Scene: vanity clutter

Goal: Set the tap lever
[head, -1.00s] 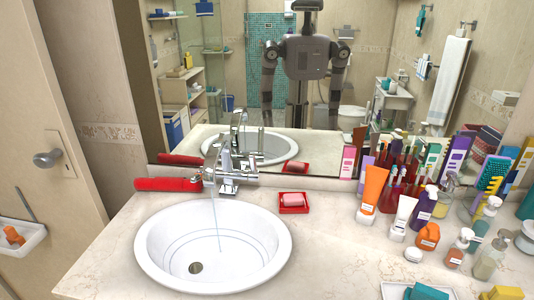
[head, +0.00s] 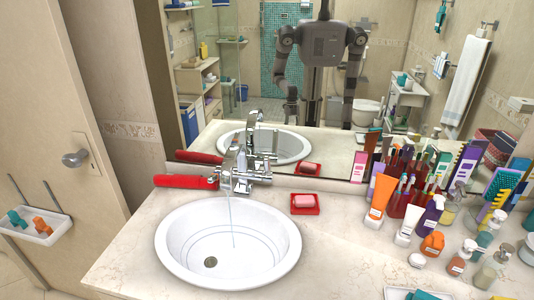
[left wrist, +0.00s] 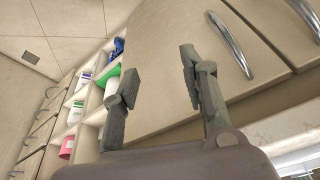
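The chrome tap (head: 240,180) stands at the back rim of the white basin (head: 178,240), in front of the mirror. Its upper part, with the lever, rises from the body, but the lever's exact setting is too small to tell. A thin stream of water (head: 231,222) falls from the spout into the basin. My left gripper (left wrist: 158,72) shows in the left wrist view, open and empty, its two fingers apart in front of beige cabinet fronts. Neither gripper shows directly in the head view, so both are away from the tap there.
A red roll (head: 184,181) lies left of the tap. A red soap dish (head: 305,208) with pink soap sits right of it. Tubes, bottles and a brush holder crowd the right counter. A door (head: 70,110) stands left. A cabinet handle (left wrist: 230,44) is near my left gripper.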

